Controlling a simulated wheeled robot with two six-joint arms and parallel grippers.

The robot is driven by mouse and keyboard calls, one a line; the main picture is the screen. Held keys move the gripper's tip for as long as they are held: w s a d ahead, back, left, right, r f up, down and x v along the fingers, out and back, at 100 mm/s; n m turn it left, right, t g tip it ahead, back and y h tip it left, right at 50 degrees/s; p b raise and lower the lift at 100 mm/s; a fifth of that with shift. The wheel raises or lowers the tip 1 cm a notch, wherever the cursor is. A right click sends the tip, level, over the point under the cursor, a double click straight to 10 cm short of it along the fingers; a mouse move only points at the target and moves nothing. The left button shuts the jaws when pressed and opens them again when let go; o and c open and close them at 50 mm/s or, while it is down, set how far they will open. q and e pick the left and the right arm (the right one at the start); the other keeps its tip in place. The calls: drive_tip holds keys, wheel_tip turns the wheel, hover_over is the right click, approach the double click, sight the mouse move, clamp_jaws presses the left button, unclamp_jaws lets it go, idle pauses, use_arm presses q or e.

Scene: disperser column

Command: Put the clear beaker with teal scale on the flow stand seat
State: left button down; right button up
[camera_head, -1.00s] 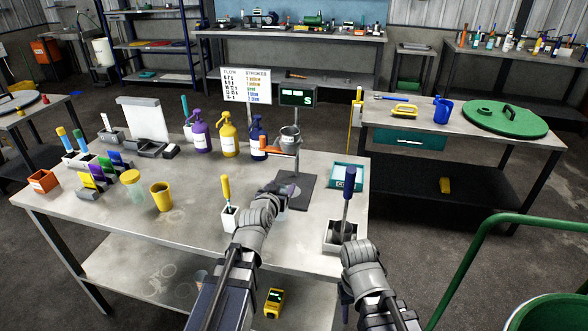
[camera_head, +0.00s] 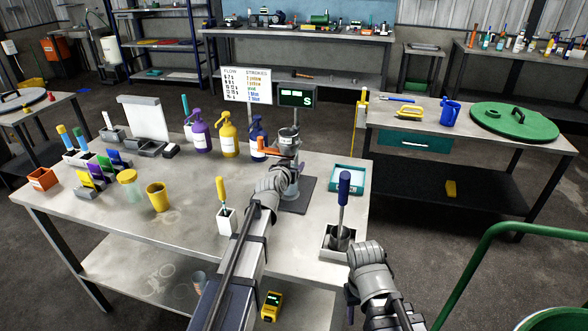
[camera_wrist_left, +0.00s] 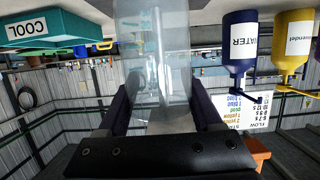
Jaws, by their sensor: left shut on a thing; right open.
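My left gripper (camera_head: 289,182) is shut on a clear beaker. In the left wrist view the see-through beaker (camera_wrist_left: 152,50) stands between the two dark fingers; its scale is not clearly readable. In the head view the hand mostly hides the beaker. The flow stand has a dark flat base plate (camera_head: 300,198), an orange-handled valve (camera_head: 268,148), a metal cup (camera_head: 288,140) and a display (camera_head: 297,96). My left gripper is over the plate, below the cup. I cannot tell whether the beaker touches the plate. My right gripper (camera_head: 350,294) is open at the table's front right.
Blue (camera_head: 257,138), yellow (camera_head: 229,138) and purple (camera_head: 201,135) pump bottles stand left of the stand. A white holder with a yellow-handled tool (camera_head: 225,215) is left of my left arm. A blue-handled tool (camera_head: 343,190) stands in a tray at right. A teal box (camera_head: 348,178) is behind it.

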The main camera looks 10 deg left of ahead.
use_arm(q)
drive_tip(key=shift+s+f, duration=0.25)
drive_tip(key=shift+f, duration=0.3)
drive_tip(key=shift+c, duration=0.2)
unclamp_jaws()
drive_tip(key=shift+r, duration=0.1)
use_arm(e)
drive_tip(key=shift+s+f, duration=0.15)
drive_tip(key=shift+f, duration=0.35)
use_arm(q)
drive_tip(key=shift+r, duration=0.15)
drive_tip(key=p+v, duration=0.3)
drive_tip(key=v, duration=0.9)
drive_tip(key=shift+p, duration=0.35)
use_arm(e)
wheel_tip(320, 180, up, 4)
drive_tip(key=shift+f, duration=0.1)
